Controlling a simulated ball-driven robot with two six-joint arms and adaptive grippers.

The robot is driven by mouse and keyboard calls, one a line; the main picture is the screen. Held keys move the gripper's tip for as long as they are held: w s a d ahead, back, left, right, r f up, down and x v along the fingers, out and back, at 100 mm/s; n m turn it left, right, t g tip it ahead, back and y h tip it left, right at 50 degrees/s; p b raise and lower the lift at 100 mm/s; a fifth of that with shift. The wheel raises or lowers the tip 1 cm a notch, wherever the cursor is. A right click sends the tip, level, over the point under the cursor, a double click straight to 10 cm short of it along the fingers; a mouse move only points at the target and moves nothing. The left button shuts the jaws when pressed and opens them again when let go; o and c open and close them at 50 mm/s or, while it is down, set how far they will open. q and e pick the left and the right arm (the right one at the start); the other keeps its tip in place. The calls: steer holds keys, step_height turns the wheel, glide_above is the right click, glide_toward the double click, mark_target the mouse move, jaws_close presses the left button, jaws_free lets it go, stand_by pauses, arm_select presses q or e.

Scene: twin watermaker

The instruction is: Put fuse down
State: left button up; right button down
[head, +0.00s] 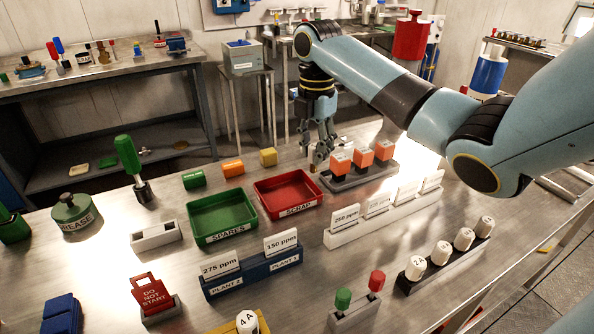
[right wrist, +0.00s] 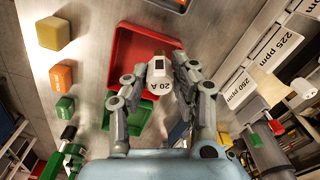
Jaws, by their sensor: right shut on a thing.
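My right gripper (head: 320,150) hangs from above near the far right of the red SCRAP tray (head: 262,201). In the right wrist view, my right gripper (right wrist: 160,85) is shut on a white fuse marked 20 A (right wrist: 160,74), which appears in front of the red tray (right wrist: 119,68). How high the fuse is above the tray or bench I cannot tell. In the head view the fuse is mostly hidden at the fingers. Several white fuses stand in a dark rack (head: 408,286) at the right, the front one marked 2 A (head: 416,268). Another fuse, marked 4 A (head: 247,321), is at the bottom edge.
A green SPARES tray (head: 197,222) stands left of the red tray. A rack with orange-topped blocks (head: 362,157) is close right of my gripper. A white card holder (head: 345,236), a blue card holder (head: 250,279) and a white block (head: 157,240) surround the trays.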

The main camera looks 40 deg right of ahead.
steer(key=f, duration=0.1)
steer(key=w+a+f, duration=0.1)
steer(key=f, duration=0.1)
steer(key=w+a+f, duration=0.1)
steer(key=f, duration=0.1)
steer(key=shift+w+a+f, duration=0.1)
steer(key=shift+a+f, duration=0.05)
steer(key=shift+f, duration=0.35)
arm_select(q)
steer(key=shift+w+d+r, duration=0.1)
steer(key=shift+w+r, duration=0.1)
steer(key=shift+w, duration=0.55)
arm_select(e)
steer(key=shift+f, duration=0.15)
steer(key=c, duration=1.1)
jaws_free()
